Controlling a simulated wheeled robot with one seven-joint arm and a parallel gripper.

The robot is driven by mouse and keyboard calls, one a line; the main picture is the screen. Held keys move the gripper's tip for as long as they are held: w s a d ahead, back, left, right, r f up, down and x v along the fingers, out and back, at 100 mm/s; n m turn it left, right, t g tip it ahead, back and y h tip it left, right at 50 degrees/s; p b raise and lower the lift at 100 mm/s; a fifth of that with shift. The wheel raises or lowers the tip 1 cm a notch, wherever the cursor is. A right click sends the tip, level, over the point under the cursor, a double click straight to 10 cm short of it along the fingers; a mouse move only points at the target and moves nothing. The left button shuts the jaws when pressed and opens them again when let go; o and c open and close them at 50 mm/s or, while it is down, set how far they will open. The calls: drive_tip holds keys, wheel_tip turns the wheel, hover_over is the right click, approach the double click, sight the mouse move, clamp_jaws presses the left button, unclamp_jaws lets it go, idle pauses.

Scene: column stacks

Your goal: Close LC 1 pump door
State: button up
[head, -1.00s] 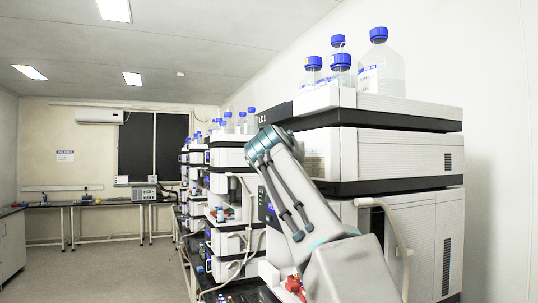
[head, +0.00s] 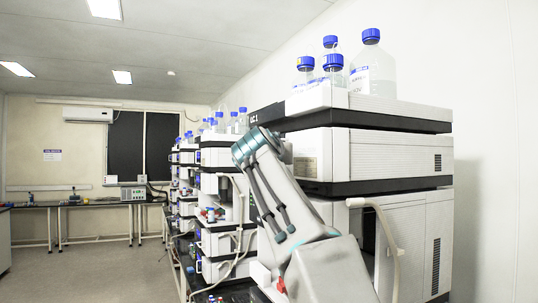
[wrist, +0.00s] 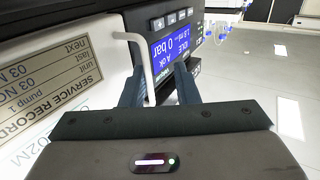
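The LC 1 stack (head: 375,160) stands at the right in the head view, with its dark name sign (head: 265,115) on top. In the wrist view a white panel with a service record label (wrist: 50,85) fills the left, likely the pump door; how far it stands open I cannot tell. A pale bar handle (wrist: 148,65) sticks out by the pump's lit display (wrist: 175,47), which reads 0 bar. My gripper (wrist: 160,80) is open, its fingers on either side of the handle, the left one closer. In the head view my arm hides the pump's front and my fingertips.
Blue-capped bottles (head: 372,65) stand on top of LC 1. More column stacks (head: 215,180) line the bench behind. Open floor (head: 90,270) lies at the left.

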drive_tip(key=s+a+b, duration=0.1)
drive_tip(key=s+b, duration=0.6)
drive_tip(key=s, duration=0.6)
drive_tip(key=shift+s, duration=0.4)
